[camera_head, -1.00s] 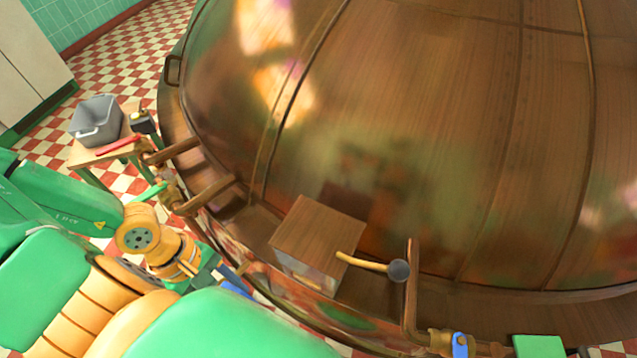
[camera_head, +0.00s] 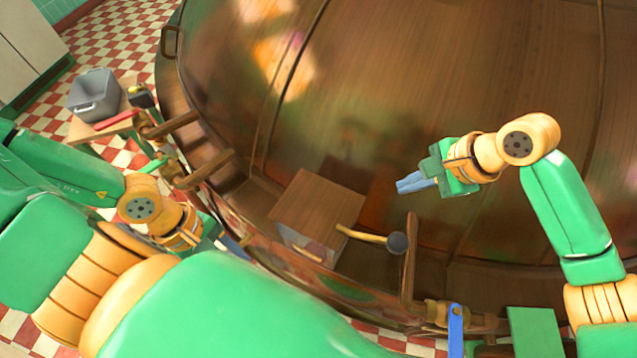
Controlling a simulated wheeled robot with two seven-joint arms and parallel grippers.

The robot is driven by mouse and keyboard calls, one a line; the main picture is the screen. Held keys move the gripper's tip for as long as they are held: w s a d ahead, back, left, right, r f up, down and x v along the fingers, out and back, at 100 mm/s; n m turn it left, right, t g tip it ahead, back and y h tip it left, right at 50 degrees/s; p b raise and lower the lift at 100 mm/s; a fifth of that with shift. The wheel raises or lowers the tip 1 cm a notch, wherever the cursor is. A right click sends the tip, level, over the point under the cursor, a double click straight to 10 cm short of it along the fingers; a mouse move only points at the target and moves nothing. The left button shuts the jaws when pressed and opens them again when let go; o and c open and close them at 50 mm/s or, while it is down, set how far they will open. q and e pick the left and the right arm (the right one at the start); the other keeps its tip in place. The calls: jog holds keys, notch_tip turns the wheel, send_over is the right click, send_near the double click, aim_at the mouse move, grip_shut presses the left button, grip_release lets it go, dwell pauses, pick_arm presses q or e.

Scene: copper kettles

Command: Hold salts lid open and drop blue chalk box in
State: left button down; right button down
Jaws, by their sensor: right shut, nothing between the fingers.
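A brown box with a flat lid (camera_head: 318,207), which looks like the salts box, sits on the rim of the big copper kettle. Its lid looks shut, and a brass lever (camera_head: 365,236) with a dark ball knob sticks out to the right. My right gripper (camera_head: 400,185) is shut and empty, above and right of the knob, apart from it, with its blue fingers pointing left. My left gripper (camera_head: 233,246) is low, left of the box; its fingers are mostly hidden by my own arm, so its jaws cannot be judged. I cannot make out a blue chalk box.
The copper kettle (camera_head: 420,90) fills the back. Pipes (camera_head: 205,180) jut out on its left, and an upright pipe (camera_head: 408,270) with a blue-handled valve (camera_head: 456,325) stands right of the box. A small table at left holds a grey bin (camera_head: 95,95) and a red object (camera_head: 113,120).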

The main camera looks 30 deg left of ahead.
aim_at(400, 240)
jog(key=s+d+r+h, duration=0.2)
jog(key=s+r+h, duration=0.25)
jog(key=s, duration=0.25)
jog(key=shift+n+g+h, duration=0.3)
jog(key=shift+n+h, duration=0.05)
jog(key=shift+n, duration=0.05)
jog(key=f, duration=0.7)
jog(key=shift+s+d+f, duration=0.15)
jog(key=shift+d, duration=0.2)
jog(key=shift+f, duration=0.1)
jog(key=shift+f, duration=0.15)
dwell(0.4)
jog(key=shift+f, duration=0.85)
